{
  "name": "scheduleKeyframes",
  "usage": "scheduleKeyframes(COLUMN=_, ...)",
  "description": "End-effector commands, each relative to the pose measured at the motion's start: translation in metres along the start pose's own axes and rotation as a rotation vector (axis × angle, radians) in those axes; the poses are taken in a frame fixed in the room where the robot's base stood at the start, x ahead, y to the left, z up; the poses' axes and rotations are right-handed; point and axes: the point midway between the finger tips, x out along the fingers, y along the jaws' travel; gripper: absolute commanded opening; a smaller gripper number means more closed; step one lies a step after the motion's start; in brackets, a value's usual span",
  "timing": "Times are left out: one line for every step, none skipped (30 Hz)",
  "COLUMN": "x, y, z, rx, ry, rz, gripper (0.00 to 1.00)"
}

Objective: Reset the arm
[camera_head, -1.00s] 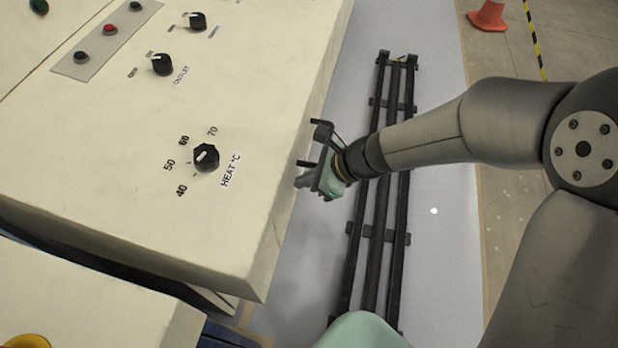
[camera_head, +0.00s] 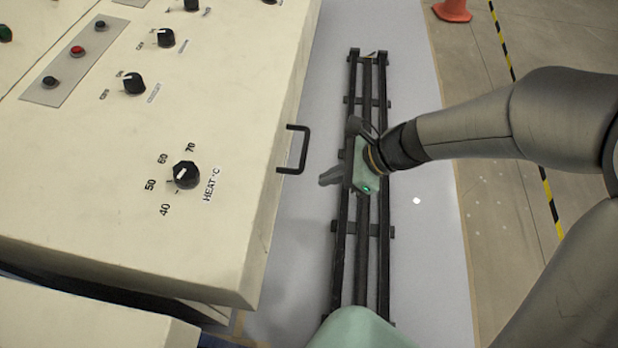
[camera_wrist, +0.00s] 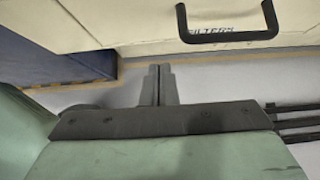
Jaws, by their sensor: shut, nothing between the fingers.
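My gripper (camera_head: 330,178) is shut and empty. In the head view it is above the dark floor rail, just right of the cream machine's side, with its fingers pointing left toward the machine. The fingers do not touch the machine or its black handle (camera_head: 303,150), which lies just up and left of them. In the wrist view my gripper (camera_wrist: 160,72) shows its two fingers side by side, with the handle (camera_wrist: 230,36) above and to the right on a cream panel with partly hidden lettering.
The cream machine (camera_head: 110,200) fills the left, with a heat knob (camera_head: 185,175), smaller knobs and buttons on top. The dark rail (camera_head: 365,260) runs along the grey floor. An orange cone (camera_head: 453,11) and striped tape (camera_head: 500,40) are far right. The floor between is open.

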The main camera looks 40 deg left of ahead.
Motion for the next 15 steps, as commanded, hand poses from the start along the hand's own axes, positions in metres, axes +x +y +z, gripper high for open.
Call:
scheduleKeyframes(x=-0.009, y=-0.001, z=0.001, rx=0.001, ry=0.0, rz=-0.004, gripper=0.0)
scheduleKeyframes(x=-0.011, y=-0.001, z=0.001, rx=0.001, ry=0.0, rz=-0.003, gripper=0.0)
scheduleKeyframes(x=-0.015, y=0.0, z=0.001, rx=0.001, ry=0.0, rz=-0.001, gripper=0.0)
scheduleKeyframes(x=-0.017, y=0.0, z=0.0, rx=0.001, ry=0.0, rz=-0.001, gripper=0.0)
scheduleKeyframes(x=-0.019, y=0.0, z=0.0, rx=0.001, ry=0.0, rz=-0.001, gripper=0.0)
scheduleKeyframes(x=-0.021, y=0.0, z=0.0, rx=0.001, ry=0.001, rz=-0.001, gripper=0.0)
scheduleKeyframes(x=-0.022, y=0.0, z=0.0, rx=0.001, ry=0.001, rz=-0.001, gripper=0.0)
scheduleKeyframes(x=-0.022, y=0.0, z=0.0, rx=0.002, ry=0.001, rz=-0.001, gripper=0.0)
scheduleKeyframes(x=-0.022, y=0.0, z=-0.001, rx=0.002, ry=0.001, rz=-0.001, gripper=0.0)
scheduleKeyframes(x=-0.023, y=0.0, z=-0.001, rx=0.002, ry=0.001, rz=-0.001, gripper=0.0)
scheduleKeyframes(x=-0.022, y=0.0, z=-0.001, rx=0.002, ry=0.001, rz=0.0, gripper=0.0)
scheduleKeyframes(x=-0.022, y=0.0, z=-0.001, rx=0.002, ry=0.001, rz=0.0, gripper=0.0)
scheduleKeyframes(x=-0.022, y=0.0, z=-0.001, rx=0.002, ry=0.001, rz=0.0, gripper=0.0)
scheduleKeyframes(x=-0.023, y=0.0, z=-0.001, rx=0.0, ry=0.002, rz=-0.001, gripper=0.0)
scheduleKeyframes(x=-0.027, y=0.001, z=-0.001, rx=-0.009, ry=0.007, rz=-0.003, gripper=0.0)
